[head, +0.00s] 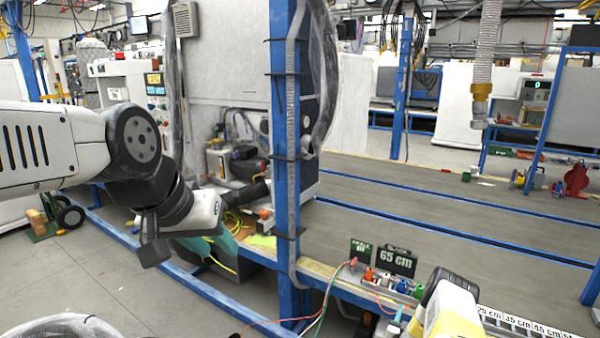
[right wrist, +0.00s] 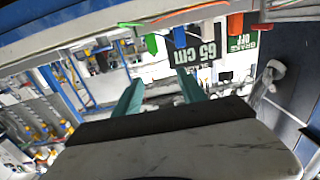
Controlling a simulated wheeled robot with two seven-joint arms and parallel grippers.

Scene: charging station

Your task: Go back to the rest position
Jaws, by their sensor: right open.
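My left arm (head: 65,148) comes in from the left in the head view, bent, with its wrist angled down. My left gripper (head: 224,243) shows as teal fingers beside the blue post, over the bench edge; I cannot tell whether it is open. My right arm's wrist part (head: 452,305) is at the bottom right in the head view. In the right wrist view my right gripper (right wrist: 160,74) is open, with its two teal fingers apart and nothing between them. The "65 cm" sign (right wrist: 196,52) lies beyond the fingers.
A blue post (head: 286,140) with a grey conduit stands mid-view. Colored connectors (head: 385,280) and red and green cables (head: 325,295) lie near my right gripper, beside the "65 cm" sign (head: 397,261). A wide grey surface (head: 450,205) stretches behind them. Open floor (head: 150,290) lies at lower left.

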